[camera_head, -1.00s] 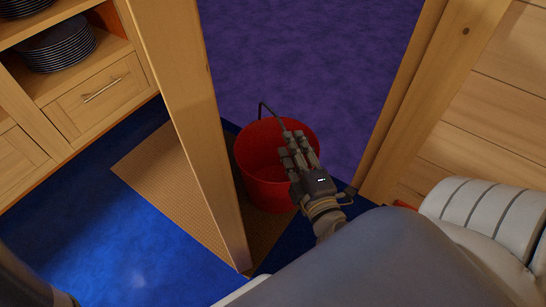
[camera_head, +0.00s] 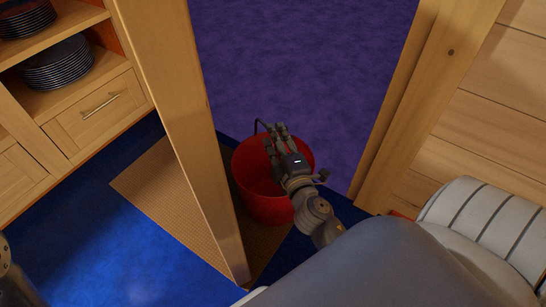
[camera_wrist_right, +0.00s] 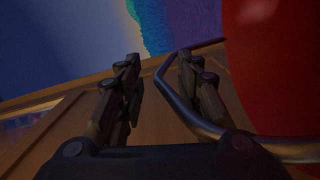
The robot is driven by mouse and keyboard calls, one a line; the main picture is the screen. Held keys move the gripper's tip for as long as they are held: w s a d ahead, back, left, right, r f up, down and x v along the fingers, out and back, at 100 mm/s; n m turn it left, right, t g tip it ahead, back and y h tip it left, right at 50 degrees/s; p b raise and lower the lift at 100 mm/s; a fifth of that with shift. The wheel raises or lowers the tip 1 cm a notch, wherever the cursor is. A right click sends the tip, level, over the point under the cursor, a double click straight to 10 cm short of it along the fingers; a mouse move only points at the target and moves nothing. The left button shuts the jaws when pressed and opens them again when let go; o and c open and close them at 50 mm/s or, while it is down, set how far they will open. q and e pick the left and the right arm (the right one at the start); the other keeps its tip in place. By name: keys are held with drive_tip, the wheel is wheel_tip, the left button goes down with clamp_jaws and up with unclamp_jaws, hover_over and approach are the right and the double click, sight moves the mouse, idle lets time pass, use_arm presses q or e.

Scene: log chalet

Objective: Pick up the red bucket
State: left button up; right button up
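The red bucket (camera_head: 265,207) stands upright on the floor in the doorway, partly behind the wooden post in the head view. My right gripper (camera_head: 276,136) is over the bucket's opening and covers part of its right side. In the right wrist view the bucket's red wall (camera_wrist_right: 275,65) fills the right side. The dark bent handle (camera_wrist_right: 175,95) crosses the space between the open fingers (camera_wrist_right: 158,62), close to the right finger. Whether a finger touches it I cannot tell. The handle also shows beyond the rim in the head view (camera_head: 257,125). My left gripper does not show.
A wooden post (camera_head: 185,120) stands just left of the bucket, and a wooden frame (camera_head: 410,110) is to the right. A brown mat (camera_head: 165,190) lies on the blue floor. A cabinet (camera_head: 95,110) with stacked plates (camera_head: 58,63) is at left. The purple floor (camera_head: 300,60) beyond is clear.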

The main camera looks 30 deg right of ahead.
drive_tip(key=shift+w+d, duration=0.15)
drive_tip(key=shift+w, duration=0.45)
clamp_jaws()
drive_tip(key=shift+r, duration=0.15)
